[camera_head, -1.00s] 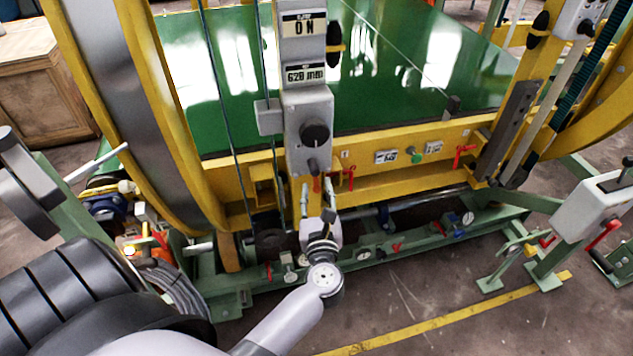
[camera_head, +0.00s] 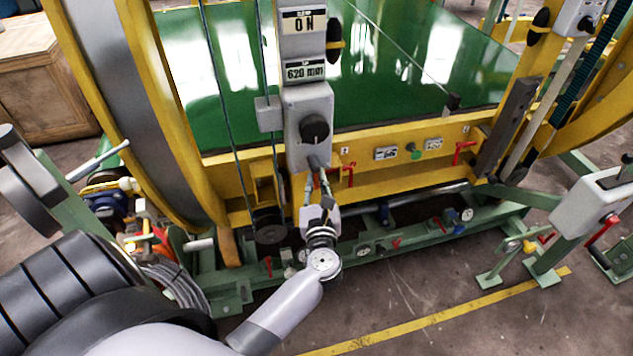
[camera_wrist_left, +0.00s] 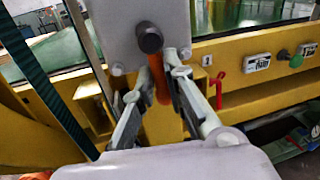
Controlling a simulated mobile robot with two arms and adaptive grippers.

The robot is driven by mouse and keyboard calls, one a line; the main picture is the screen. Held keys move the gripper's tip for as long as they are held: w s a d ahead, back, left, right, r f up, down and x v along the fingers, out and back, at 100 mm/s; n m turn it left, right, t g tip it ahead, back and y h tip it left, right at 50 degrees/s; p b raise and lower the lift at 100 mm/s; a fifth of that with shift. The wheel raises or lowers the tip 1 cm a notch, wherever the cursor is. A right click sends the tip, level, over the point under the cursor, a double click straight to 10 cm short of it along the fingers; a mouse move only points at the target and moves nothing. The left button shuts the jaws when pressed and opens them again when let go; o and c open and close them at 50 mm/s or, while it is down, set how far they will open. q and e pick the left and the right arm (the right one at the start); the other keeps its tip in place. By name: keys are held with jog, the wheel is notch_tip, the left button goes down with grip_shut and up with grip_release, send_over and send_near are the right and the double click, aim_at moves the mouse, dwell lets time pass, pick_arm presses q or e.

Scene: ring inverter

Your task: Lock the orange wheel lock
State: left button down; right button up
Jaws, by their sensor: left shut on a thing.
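The orange wheel lock (camera_wrist_left: 162,86) is an orange handle below a dark round knob (camera_wrist_left: 150,41) on a grey control box (camera_head: 308,105). In the left wrist view it stands between my two fingers, which are close together on it. My left gripper (camera_head: 317,178) reaches up from below to the underside of the box in the head view; its fingertips also show in the left wrist view (camera_wrist_left: 165,68). It is shut on the orange handle. The handle is mostly hidden by the fingers in the head view. My right gripper is not in view.
Yellow frame beams (camera_head: 430,160) and a green table (camera_head: 380,80) lie behind the box. Red levers (camera_head: 462,152) and gauges sit on the frame nearby. Thin cables (camera_head: 222,100) hang left of the box. The floor in front is mostly clear.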

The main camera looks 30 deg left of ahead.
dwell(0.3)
pick_arm(q)
jog(key=shift+s+a+r+m+p, duration=0.15)
jog(key=shift+m+p, duration=0.25)
jog(key=shift+p, duration=0.3)
jog(key=c, duration=1.6)
grip_release()
jog(key=shift+c, duration=0.2)
jog(key=shift+s+f, duration=0.1)
jog(key=shift+f, duration=0.1)
jog(key=v, duration=1.2)
jog(key=shift+r, duration=0.1)
